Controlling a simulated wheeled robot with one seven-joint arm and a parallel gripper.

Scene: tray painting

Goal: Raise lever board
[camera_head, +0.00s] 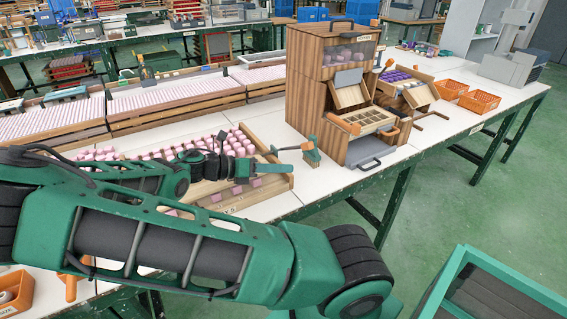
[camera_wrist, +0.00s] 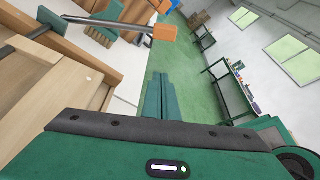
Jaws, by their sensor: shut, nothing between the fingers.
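A lever (camera_head: 284,150) with a grey rod and an orange end sticks out at the right end of the wooden tray of pink pieces. In the wrist view the rod (camera_wrist: 105,22) and its orange end (camera_wrist: 165,33) cross the top left, beside wooden boards (camera_wrist: 60,95). I cannot tell which board the lever moves. My gripper (camera_wrist: 160,77) is shut and empty. In the wrist view its green fingers point up the picture, right of the boards and apart from the orange end. In the head view my arm hides part of the tray.
A wooden cabinet (camera_head: 305,75) with a compartmented tray (camera_head: 362,118) and orange-ended handles stands right of the pink tray (camera_head: 262,193). Orange baskets (camera_head: 479,102) stand farther right. The white tabletop (camera_head: 330,182) before the cabinet is partly clear. Green floor lies beyond the table edge.

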